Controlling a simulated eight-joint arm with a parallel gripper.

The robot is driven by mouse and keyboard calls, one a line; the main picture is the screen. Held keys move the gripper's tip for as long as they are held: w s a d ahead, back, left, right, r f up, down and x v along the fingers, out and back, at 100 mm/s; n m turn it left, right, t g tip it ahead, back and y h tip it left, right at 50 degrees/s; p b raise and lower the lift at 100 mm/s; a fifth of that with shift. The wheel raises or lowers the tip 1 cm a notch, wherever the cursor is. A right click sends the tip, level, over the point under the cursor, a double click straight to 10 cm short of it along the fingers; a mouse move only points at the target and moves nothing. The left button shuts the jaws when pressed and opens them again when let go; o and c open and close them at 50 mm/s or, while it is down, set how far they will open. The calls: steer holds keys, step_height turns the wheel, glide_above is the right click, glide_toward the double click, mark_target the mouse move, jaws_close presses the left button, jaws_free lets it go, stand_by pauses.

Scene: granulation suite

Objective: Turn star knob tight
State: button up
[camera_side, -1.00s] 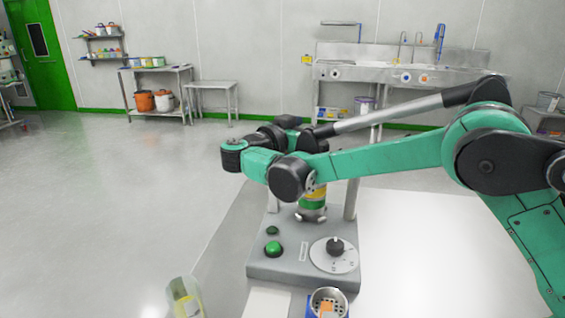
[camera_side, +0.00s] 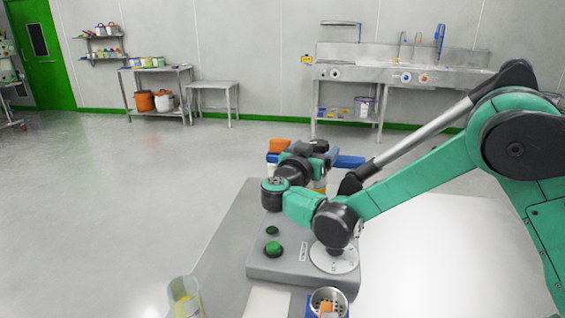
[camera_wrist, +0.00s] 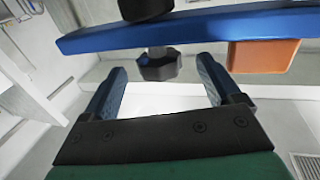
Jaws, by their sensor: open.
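The dark star knob (camera_wrist: 158,66) hangs on a short stem under a blue crossbar (camera_wrist: 200,30) in the wrist view. My gripper (camera_wrist: 160,78) is open, its two blue fingers apart on either side of the knob's line. The knob shows between and just beyond the fingertips; I see no clear contact. In the side view the blue crossbar (camera_side: 348,161) shows behind my wrist. The star knob and my fingers are hidden there by my arm.
An orange block (camera_wrist: 263,55) is on the crossbar, right of the knob. Below my wrist is a grey control base (camera_side: 262,268) with a green button (camera_side: 273,248) and a dial (camera_side: 335,262). A clear cup (camera_side: 185,297) and a perforated metal cup (camera_side: 328,300) stand in front.

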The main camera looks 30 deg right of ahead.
mark_target(322, 142)
steer(key=shift+x, duration=2.25)
